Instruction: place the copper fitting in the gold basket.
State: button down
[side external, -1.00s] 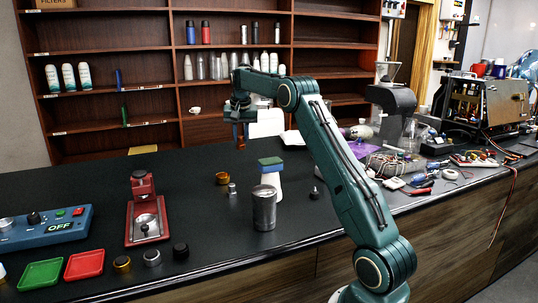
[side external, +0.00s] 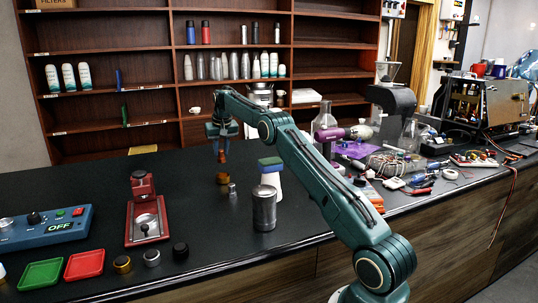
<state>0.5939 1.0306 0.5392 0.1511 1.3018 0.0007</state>
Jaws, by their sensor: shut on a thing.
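My gripper (side external: 221,147) points down over the black counter and is shut on the copper fitting (side external: 221,157), a small orange-brown piece at its fingertips. The gold basket (side external: 223,178), a small round gold-coloured piece, stands on the counter just below the fitting in the picture. The fitting looks held above the basket, with a small gap between them. The inside of the basket is too small to make out.
A small silver piece (side external: 232,188) stands close beside the basket. A red press-like device (side external: 146,210) stands left. Counter between is clear.

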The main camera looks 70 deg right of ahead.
jog(key=shift+f, duration=3.85)
jog(key=shift+f, duration=0.15)
jog(key=c, duration=1.2)
grip_release()
jog(key=v, duration=1.2)
jog(key=shift+a+r, duration=0.1)
jog(key=shift+r, duration=0.1)
